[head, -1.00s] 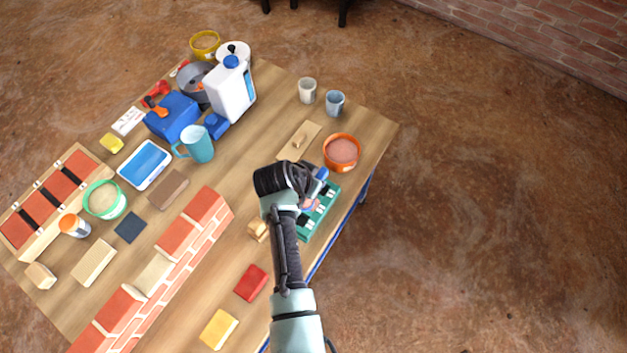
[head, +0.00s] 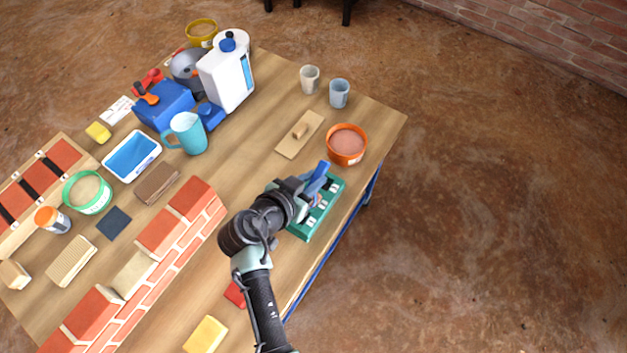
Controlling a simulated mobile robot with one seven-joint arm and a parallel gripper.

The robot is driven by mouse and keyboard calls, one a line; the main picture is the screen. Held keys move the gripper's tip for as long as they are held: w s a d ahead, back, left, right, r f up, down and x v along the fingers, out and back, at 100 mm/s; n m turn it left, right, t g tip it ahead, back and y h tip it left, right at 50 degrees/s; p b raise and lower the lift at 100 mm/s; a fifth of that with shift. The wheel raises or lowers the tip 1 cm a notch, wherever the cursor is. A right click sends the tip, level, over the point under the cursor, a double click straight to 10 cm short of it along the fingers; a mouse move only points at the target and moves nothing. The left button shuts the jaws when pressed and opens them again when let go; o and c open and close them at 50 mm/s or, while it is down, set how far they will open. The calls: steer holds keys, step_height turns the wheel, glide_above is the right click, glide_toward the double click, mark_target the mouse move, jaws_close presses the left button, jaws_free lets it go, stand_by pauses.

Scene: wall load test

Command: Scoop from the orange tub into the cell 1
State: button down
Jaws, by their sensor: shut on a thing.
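The orange tub (head: 346,144) stands near the right edge of the table, with reddish-brown material inside. The green tray with cells (head: 333,199) lies just in front of it along the table edge. My gripper (head: 309,187) is over the tray's left side, shut on a blue-handled tool (head: 320,172), apparently the scoop. The handle sticks up toward the tub. The tool's lower end is mostly hidden by my gripper, with a small pinkish patch beside it. I cannot tell which cell is cell 1 or what the cells hold.
A wooden float (head: 300,134) lies left of the tub, with two cups (head: 339,93) behind. A low brick wall (head: 160,245) crosses the table on the left. A red block (head: 235,294) and a yellow sponge (head: 205,334) lie in front. Bare wood lies between the float and the wall.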

mark_target(314, 179)
steer(key=shift+s+a+f+t+h+b, duration=0.3)
steer(key=shift+t+b, duration=0.2)
steer(key=shift+b, duration=0.85)
steer(key=shift+s+a+f+t+h+b, duration=0.1)
steer(key=shift+s+f+t+h+b, duration=0.25)
steer(key=shift+b, duration=0.95)
steer(key=shift+w+r+t+h+b, duration=0.1)
steer(key=shift+t+h+b, duration=0.2)
steer(key=shift+b, duration=0.45)
steer(key=t+b, duration=0.1)
steer(key=b, duration=0.2)
steer(key=s+a+t+h+b, duration=0.1)
steer(key=b, duration=0.3)
steer(key=shift+s+r, duration=0.1)
steer(key=shift+r, duration=0.1)
steer(key=shift+r+t+h+b, duration=0.15)
steer(key=shift+t+h+b, duration=0.1)
steer(key=shift+b, duration=0.2)
step_height(314, 179, up, 4)
steer(key=shift+p, duration=1.15)
